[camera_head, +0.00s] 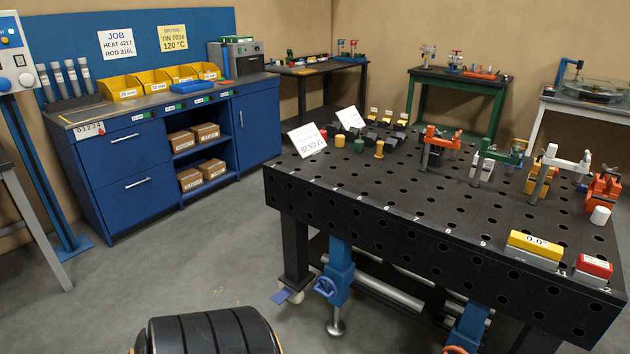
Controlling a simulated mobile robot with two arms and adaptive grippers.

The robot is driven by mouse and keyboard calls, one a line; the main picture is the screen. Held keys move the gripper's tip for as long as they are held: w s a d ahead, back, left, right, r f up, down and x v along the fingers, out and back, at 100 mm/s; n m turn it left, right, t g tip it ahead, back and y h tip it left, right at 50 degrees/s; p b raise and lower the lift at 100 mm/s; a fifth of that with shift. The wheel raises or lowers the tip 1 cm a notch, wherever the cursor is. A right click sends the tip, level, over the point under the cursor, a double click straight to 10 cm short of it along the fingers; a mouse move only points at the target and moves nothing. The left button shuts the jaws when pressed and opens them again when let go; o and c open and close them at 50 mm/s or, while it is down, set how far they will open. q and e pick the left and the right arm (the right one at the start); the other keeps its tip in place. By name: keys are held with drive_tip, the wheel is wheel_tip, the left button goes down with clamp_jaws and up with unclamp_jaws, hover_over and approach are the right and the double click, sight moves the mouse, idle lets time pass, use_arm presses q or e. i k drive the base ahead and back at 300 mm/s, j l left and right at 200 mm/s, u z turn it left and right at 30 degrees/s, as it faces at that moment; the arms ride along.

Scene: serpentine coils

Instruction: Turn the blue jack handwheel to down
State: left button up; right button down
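A blue handwheel (325,287) sits on the left side of a blue jack (341,270). The jack stands under the front edge of the black perforated table (350,200), with a round metal foot on the floor. A second blue jack (468,326) stands further right under the same table, with part of an orange handwheel (455,350) at the picture's bottom edge. Whether the blue jack is raised or lowered I cannot tell. Neither of my grippers shows in this view.
A table leg with a caster (291,296) and blue pedal is just left of the blue handwheel. Clamps and a yellow angle gauge (534,246) are on the tabletop. A blue cabinet (130,165) stands at the back left. Grey floor (190,265) between is clear.

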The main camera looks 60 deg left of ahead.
sight(329, 284)
drive_tip(key=u, duration=1.9)
